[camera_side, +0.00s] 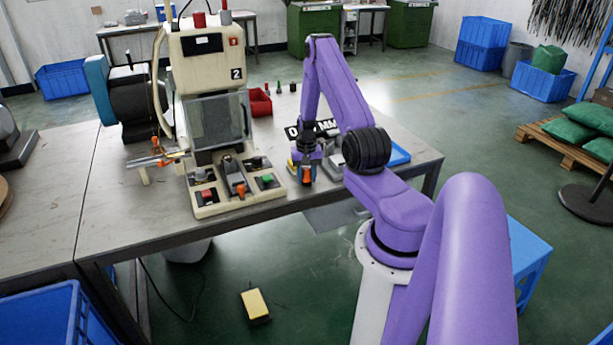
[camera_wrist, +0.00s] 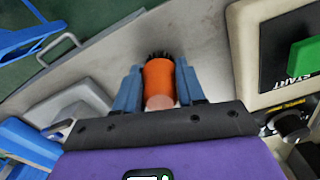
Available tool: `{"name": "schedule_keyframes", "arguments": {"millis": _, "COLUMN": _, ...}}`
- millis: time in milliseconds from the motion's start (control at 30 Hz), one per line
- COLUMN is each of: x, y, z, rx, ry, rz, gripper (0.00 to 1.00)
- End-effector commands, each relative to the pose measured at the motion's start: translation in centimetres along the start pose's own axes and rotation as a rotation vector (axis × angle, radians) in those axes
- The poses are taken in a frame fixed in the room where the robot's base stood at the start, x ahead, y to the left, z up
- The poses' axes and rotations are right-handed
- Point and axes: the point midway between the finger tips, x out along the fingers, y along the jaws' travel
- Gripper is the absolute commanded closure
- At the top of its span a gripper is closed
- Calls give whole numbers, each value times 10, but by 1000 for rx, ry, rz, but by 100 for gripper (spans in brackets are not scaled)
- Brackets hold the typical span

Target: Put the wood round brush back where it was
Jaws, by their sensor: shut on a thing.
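The round brush (camera_wrist: 159,78) has an orange body, dark bristles at its far end and a pale wood-coloured near end. My gripper (camera_wrist: 160,70) is shut on it, with one blue finger on each side of the orange body. In the side view my gripper (camera_side: 305,165) points down near the table's front edge, right of the machine, and the orange brush (camera_side: 306,175) shows at its tip. Whether the brush touches the table is hard to tell.
The moulding machine (camera_side: 211,62) with its button base (camera_side: 240,200) stands close on the left. A blue tray (camera_side: 397,154) and a grey item (camera_wrist: 75,101) lie on the other side. A red bin (camera_side: 259,103) is farther back.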

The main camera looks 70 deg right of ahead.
Motion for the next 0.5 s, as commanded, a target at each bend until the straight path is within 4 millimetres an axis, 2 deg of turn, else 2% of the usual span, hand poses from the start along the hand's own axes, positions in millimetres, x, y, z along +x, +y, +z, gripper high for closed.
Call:
{"name": "schedule_keyframes", "arguments": {"millis": 167, "x": 3, "y": 0, "z": 0, "rx": 0, "ry": 0, "rz": 0, "gripper": 91}}
{"name": "schedule_keyframes", "arguments": {"millis": 200, "x": 3, "y": 0, "z": 0, "rx": 0, "ry": 1, "rz": 0, "gripper": 48}}
{"name": "schedule_keyframes", "arguments": {"millis": 233, "x": 3, "y": 0, "z": 0, "rx": 0, "ry": 1, "rz": 0, "gripper": 38}}
{"name": "schedule_keyframes", "arguments": {"millis": 267, "x": 3, "y": 0, "z": 0, "rx": 0, "ry": 1, "rz": 0, "gripper": 35}}
{"name": "schedule_keyframes", "arguments": {"millis": 500, "x": 2, "y": 0, "z": 0, "rx": 0, "ry": 0, "rz": 0, "gripper": 35}}
